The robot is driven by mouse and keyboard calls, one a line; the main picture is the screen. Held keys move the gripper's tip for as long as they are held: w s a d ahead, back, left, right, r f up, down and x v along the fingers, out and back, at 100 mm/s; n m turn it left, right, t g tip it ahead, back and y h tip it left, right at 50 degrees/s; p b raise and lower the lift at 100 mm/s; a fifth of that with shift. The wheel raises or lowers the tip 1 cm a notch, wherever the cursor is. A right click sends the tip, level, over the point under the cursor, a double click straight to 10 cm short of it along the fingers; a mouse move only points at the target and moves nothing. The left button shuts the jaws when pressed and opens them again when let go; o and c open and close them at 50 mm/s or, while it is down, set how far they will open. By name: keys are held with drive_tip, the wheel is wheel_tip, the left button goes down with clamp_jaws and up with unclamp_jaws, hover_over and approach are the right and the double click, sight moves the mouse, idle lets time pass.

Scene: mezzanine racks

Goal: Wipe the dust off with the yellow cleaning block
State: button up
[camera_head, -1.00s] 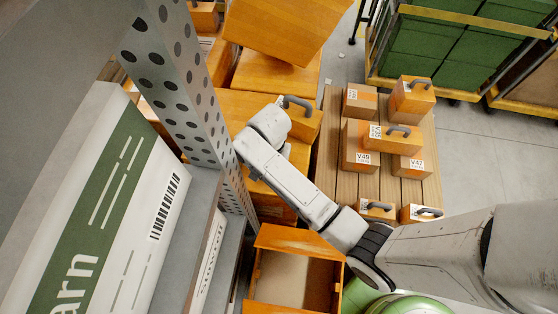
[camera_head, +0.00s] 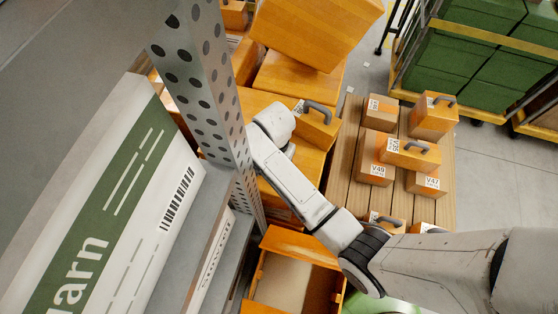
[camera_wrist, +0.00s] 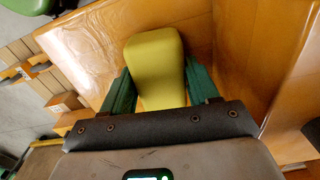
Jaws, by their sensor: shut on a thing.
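The yellow cleaning block (camera_wrist: 156,62) is between the green fingers of my gripper (camera_wrist: 160,80) in the wrist view. My gripper is shut on it. The block's far end is over or against an orange wooden surface (camera_wrist: 190,22); I cannot tell whether it touches. A paler, streaky patch (camera_wrist: 88,52) shows on the orange panel left of the block; I cannot tell if it is dust. In the head view my arm reaches in behind the perforated post, and my gripper and the block are hidden.
A grey perforated post (camera_head: 205,85) and a shelf with a large white-and-green box (camera_head: 125,205) stand at left. An open orange box (camera_head: 262,238) lies below my arm. Several handled boxes stand on a wooden pallet (camera_head: 345,165) at right. Carts with green crates (camera_head: 470,65) stand behind.

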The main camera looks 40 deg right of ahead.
sight(317, 177)
drive_tip(key=shift+w+a+r, duration=0.15)
drive_tip(key=shift+w+a, duration=0.1)
drive_tip(key=shift+a, duration=0.3)
drive_tip(key=shift+s+d, duration=0.25)
drive_tip(key=shift+s, duration=0.35)
drive_tip(key=shift+s+d, duration=0.25)
drive_tip(key=shift+s, duration=0.35)
drive_tip(key=shift+s+d, duration=1.4)
drive_tip(key=shift+s, duration=0.3)
drive_tip(key=shift+s+d+f, duration=0.15)
drive_tip(key=shift+s+d, duration=0.4)
drive_tip(key=shift+s, duration=0.35)
drive_tip(key=shift+s+d+f, duration=0.15)
drive_tip(key=shift+s+d, duration=0.4)
drive_tip(key=shift+s, duration=0.3)
drive_tip(key=shift+s+d, duration=0.65)
drive_tip(key=shift+s, duration=0.35)
drive_tip(key=shift+r, duration=0.1)
drive_tip(key=shift+w+r, duration=0.2)
drive_tip(key=shift+r, duration=2.9)
